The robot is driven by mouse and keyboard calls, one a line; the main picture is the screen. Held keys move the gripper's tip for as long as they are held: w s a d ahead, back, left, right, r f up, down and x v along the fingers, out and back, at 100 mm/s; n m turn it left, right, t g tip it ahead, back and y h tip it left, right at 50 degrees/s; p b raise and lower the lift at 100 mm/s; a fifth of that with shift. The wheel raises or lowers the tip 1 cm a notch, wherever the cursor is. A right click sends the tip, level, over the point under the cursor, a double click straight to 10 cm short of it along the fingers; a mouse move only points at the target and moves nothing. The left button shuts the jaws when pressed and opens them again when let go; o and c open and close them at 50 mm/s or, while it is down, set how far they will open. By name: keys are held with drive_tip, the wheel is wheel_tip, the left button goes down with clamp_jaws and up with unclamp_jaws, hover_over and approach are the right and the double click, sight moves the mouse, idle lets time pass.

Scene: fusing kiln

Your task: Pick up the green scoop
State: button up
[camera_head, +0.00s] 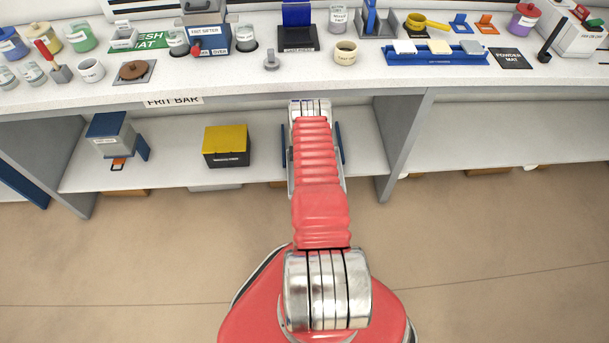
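I cannot make out a green scoop in the head view. A scoop with a red handle (44,52) stands at the left of the counter, its metal end down. A yellow round tool with a handle (426,22) lies at the back right. My red arm reaches forward to the counter's front edge. My gripper is mostly hidden by the arm. Two blue bars show on either side of the arm and may be part of it. I cannot see its fingertips or anything held.
The white counter (300,84) carries jars, a frit sifter box (205,38), a beige cup (345,52), a blue tray (436,59) and a black powder mat (512,59). The lower shelf holds a yellow-lidded black box (226,146) and a blue-grey container (113,136). The floor is clear.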

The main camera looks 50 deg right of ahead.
drive_tip(key=shift+c, duration=0.7)
clamp_jaws()
drive_tip(key=shift+r, duration=0.1)
drive_tip(key=shift+r, duration=0.7)
drive_tip(key=w+a+r, duration=0.2)
drive_tip(key=w+a, duration=1)
drive_tip(key=w, duration=0.1)
drive_tip(key=shift+w, duration=0.25)
